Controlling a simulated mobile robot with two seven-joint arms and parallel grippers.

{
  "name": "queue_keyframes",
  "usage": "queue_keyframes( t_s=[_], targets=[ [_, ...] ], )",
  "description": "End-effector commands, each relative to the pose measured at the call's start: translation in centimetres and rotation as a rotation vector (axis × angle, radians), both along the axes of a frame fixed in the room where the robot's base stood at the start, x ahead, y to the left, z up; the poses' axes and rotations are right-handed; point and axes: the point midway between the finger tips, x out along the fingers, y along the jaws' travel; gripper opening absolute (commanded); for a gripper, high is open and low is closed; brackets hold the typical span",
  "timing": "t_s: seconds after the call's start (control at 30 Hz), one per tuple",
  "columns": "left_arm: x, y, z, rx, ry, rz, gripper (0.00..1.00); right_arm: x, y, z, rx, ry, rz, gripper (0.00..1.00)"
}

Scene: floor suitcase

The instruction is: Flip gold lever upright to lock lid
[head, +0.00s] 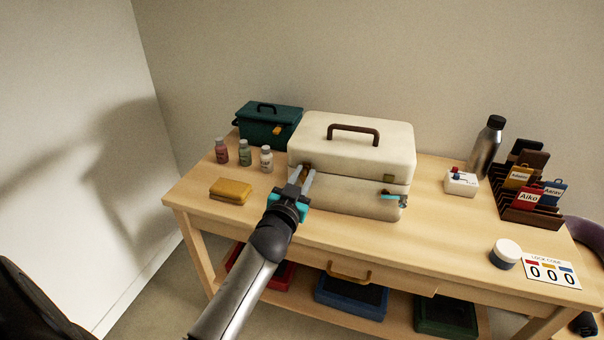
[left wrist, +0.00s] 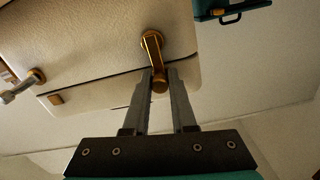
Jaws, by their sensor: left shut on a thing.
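The cream case (head: 345,190) stands shut on the table, its brown handle on top. The gold lever (head: 305,171) is on the left of its front, mostly hidden by my gripper in the head view. In the left wrist view, where the case appears upside down, the gold lever (left wrist: 152,52) runs from its pivot on the case body across the lid seam, so it points up or nearly up. My left gripper (head: 304,178) is shut on the lever's knob end, with a finger on each side (left wrist: 160,80). My right gripper is not in view.
A second latch (head: 391,197) with a teal part sits at the case's right front. A green box (head: 262,125), three small bottles (head: 244,153) and a yellow cloth (head: 231,188) are to the left. A white box (head: 461,183) and steel bottle (head: 486,147) stand right.

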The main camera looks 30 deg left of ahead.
Motion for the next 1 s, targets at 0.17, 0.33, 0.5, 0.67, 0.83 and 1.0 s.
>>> queue_keyframes(
  t_s=[0.17,0.33,0.5,0.67,0.83,1.0],
  targets=[
    [0.0,-0.1,-0.1,0.002,0.001,-0.002,0.0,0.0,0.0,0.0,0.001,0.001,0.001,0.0],
    [0.0,-0.1,-0.1,0.001,0.001,-0.002,0.41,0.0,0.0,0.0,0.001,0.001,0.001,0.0],
    [0.0,-0.1,0.0,0.0,0.0,-0.001,0.54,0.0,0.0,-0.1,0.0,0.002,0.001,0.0],
    [0.0,0.0,0.0,0.0,0.0,-0.001,0.54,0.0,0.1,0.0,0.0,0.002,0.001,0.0],
    [-0.6,-0.2,0.0,-0.001,0.001,-0.001,0.54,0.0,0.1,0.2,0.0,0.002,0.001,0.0],
    [-2.8,-0.8,0.0,-0.003,0.003,0.0,0.54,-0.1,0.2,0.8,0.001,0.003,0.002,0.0]
  ],
)
